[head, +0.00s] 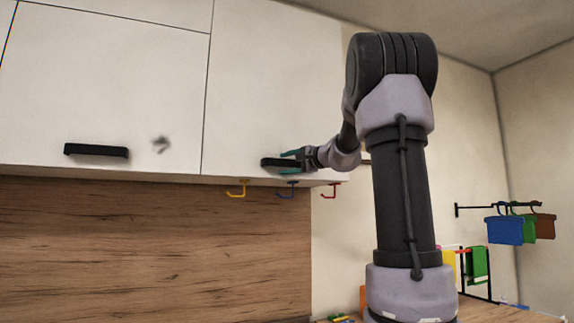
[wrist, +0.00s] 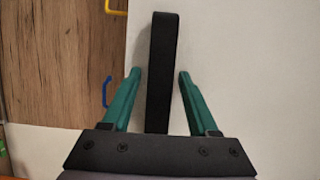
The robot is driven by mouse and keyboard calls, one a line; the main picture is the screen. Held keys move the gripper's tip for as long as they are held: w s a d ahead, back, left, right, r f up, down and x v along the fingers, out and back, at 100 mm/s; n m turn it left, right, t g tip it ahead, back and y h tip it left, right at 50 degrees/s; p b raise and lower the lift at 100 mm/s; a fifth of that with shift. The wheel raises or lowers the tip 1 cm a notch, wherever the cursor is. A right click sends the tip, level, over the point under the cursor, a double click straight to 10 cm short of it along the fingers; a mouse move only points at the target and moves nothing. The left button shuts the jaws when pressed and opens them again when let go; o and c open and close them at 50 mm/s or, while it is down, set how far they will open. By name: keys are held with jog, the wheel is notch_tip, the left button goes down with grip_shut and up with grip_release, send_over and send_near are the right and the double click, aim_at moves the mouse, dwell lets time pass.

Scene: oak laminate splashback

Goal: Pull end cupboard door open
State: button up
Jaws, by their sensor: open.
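The end cupboard door (head: 272,80) is a white panel at the right end of the wall cupboards, and it looks closed in the head view. Its black handle (head: 270,162) sits near the lower edge. My gripper (head: 287,158) is at the handle. In the wrist view the handle (wrist: 161,62) passes between the two green fingers of my gripper (wrist: 160,80). The fingers stand apart, with a visible gap on each side of the handle. Part of the handle is hidden behind the fingers in the head view.
Another white door (head: 100,85) with a black handle (head: 96,150) is to the left. Yellow (head: 238,190), blue (head: 288,190) and red (head: 331,190) hooks hang below the cupboard. Coloured containers (head: 505,230) hang on a rail at the right.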

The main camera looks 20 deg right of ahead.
grip_shut()
dwell(1.4)
